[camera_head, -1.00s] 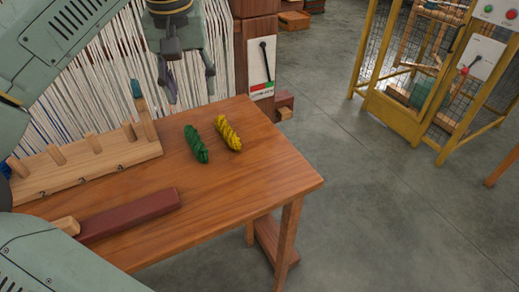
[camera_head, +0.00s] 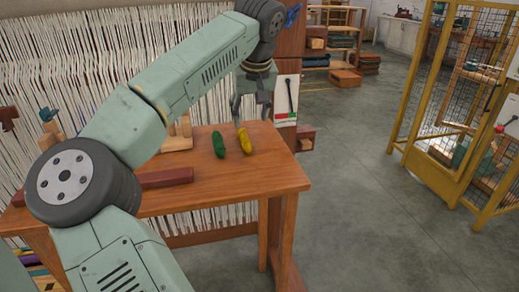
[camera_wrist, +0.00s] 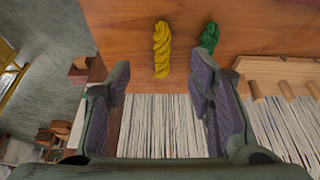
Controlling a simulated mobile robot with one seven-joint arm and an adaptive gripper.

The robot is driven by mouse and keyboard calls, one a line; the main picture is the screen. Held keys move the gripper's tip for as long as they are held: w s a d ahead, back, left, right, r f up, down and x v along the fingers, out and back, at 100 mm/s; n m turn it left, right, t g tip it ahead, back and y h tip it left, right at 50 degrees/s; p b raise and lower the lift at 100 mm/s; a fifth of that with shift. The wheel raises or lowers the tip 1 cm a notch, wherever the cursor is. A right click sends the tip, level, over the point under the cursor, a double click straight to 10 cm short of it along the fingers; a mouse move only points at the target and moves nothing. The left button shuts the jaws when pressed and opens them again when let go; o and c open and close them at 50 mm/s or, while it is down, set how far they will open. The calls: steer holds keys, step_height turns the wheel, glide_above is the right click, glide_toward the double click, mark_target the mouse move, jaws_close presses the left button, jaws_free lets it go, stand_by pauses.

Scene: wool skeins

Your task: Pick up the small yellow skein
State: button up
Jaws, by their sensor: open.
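The small yellow skein (camera_head: 244,141) lies on the wooden table near its far right side. It also shows in the wrist view (camera_wrist: 162,49), beyond the fingertips and roughly centred between them. A green skein (camera_head: 218,145) lies just left of it in the head view, and to its right in the wrist view (camera_wrist: 209,37). My gripper (camera_head: 252,108) is open and empty, above the table's far edge near the yellow skein. In the wrist view its two fingers (camera_wrist: 161,80) stand wide apart, touching neither skein.
The wooden table (camera_head: 275,182) has a wooden peg rack (camera_head: 178,138) and a dark red bar (camera_head: 165,178) on its left. A loom with white warp threads (camera_head: 60,75) stands behind. A yellow mesh cage (camera_head: 440,130) stands at right. The table's right part is clear.

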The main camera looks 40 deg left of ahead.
mark_target(247, 142)
steer(key=p+x, duration=0.2)
steer(key=x, duration=0.9)
steer(key=shift+a, duration=0.1)
steer(key=c, duration=1)
steer(key=shift+r, duration=0.1)
steer(key=shift+c, duration=0.2)
